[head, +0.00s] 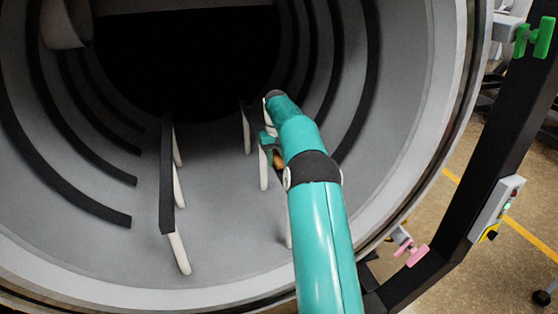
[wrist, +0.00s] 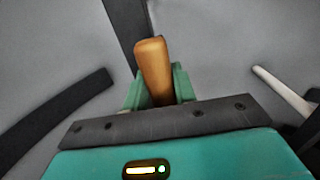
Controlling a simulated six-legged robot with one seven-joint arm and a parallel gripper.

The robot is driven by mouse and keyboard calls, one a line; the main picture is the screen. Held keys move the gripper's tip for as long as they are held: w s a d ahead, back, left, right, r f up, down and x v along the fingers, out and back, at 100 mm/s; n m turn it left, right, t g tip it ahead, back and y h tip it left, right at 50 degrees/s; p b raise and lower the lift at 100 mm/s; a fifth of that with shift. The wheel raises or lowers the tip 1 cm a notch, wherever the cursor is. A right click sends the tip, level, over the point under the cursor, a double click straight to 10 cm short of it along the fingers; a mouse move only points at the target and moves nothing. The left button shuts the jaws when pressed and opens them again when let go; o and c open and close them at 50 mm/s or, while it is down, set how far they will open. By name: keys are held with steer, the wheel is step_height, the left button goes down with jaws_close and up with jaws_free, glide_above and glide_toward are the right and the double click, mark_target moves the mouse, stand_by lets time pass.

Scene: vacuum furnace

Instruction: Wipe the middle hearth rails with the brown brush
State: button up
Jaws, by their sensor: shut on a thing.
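My gripper (wrist: 154,88) is shut on the brush's brown wooden handle (wrist: 152,62), inside the furnace chamber. In the head view my gripper (head: 269,150) is partly behind my teal arm, and only a bit of the brown handle (head: 279,161) shows. The bristles are hidden in both views, so I cannot tell whether they touch a rail. Dark hearth rails stand on pale posts: one left of my arm (head: 167,175), one by my gripper (head: 246,113), partly hidden. A dark bar (wrist: 124,18) passes behind the handle in the wrist view.
The round grey chamber wall (head: 415,165) surrounds my arm, with dark curved strips (head: 372,70) along its sides. A pale post (wrist: 282,88) is right of my gripper in the wrist view. The floor between the rails (head: 215,185) is clear.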

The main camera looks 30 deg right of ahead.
steer(key=d, duration=0.2)
steer(key=s+d, duration=0.1)
steer(key=d, duration=0.1)
steer(key=shift+f, duration=0.15)
stand_by(0.4)
step_height(320, 180, up, 6)
steer(key=shift+w+r, duration=0.1)
steer(key=shift+r, duration=0.05)
stand_by(0.5)
step_height(320, 180, up, 3)
steer(key=shift+f, duration=0.1)
stand_by(0.4)
